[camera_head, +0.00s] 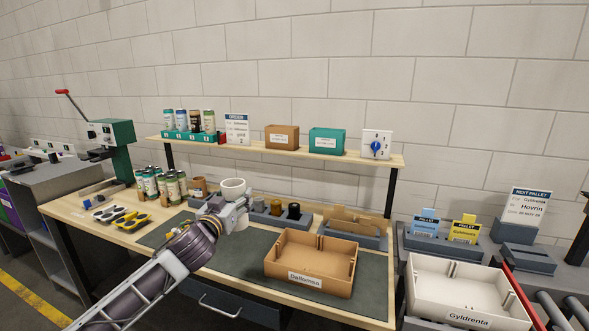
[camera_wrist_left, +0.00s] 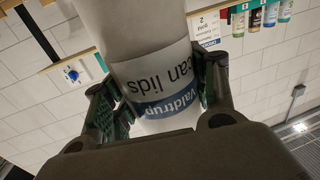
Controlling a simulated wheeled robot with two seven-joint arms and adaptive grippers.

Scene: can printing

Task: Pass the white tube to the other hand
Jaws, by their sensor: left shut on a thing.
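The white tube (camera_wrist_left: 150,60) fills the middle of the left wrist view, with a label reading "can lids" and "Valdtrup" upside down. My left gripper (camera_wrist_left: 158,98) is shut on it, with one finger on each side. In the head view the tube (camera_head: 233,187) shows its round rim, held up above the workbench. My left gripper (camera_head: 228,208) is just below that rim and hides part of the tube. My right gripper is in neither view.
A brown tray (camera_head: 283,284) labelled "Dalbrinsa" lies on the workbench mat (camera_head: 229,264), right of my left arm. A white tray (camera_head: 425,297) stands further right. Several cans (camera_head: 161,188) stand at the left. A shelf (camera_head: 260,149) with cans and boxes runs behind.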

